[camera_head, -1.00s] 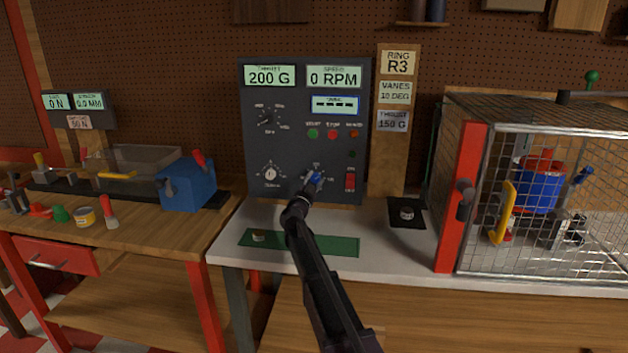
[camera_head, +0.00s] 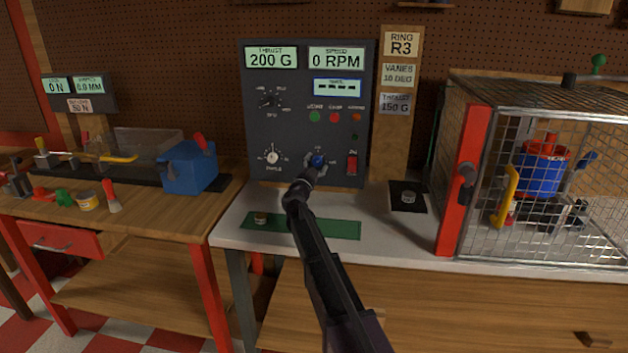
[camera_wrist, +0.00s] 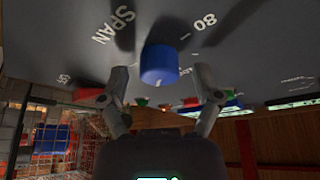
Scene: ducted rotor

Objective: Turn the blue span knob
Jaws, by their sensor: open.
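The blue span knob (camera_head: 317,160) is low on the dark control panel (camera_head: 255,120), left of a red switch. In the wrist view the blue knob (camera_wrist: 159,64) stands out from the panel beside the printed word SPAN. My gripper (camera_wrist: 160,88) is open, one finger on each side of the knob and a little short of it, with gaps visible. In the head view my gripper (camera_head: 314,170) is just in front of the knob and its fingers are hard to make out. The thrust display (camera_head: 271,57) reads 200 G; the speed display (camera_head: 337,57) reads 0 RPM.
A white-pointer knob (camera_head: 272,157) and a black knob (camera_head: 270,100) are to the left on the panel; a red switch (camera_head: 352,164) is close on the right. A green mat (camera_head: 335,229) lies on the bench below. A wire cage (camera_head: 590,190) stands at the right.

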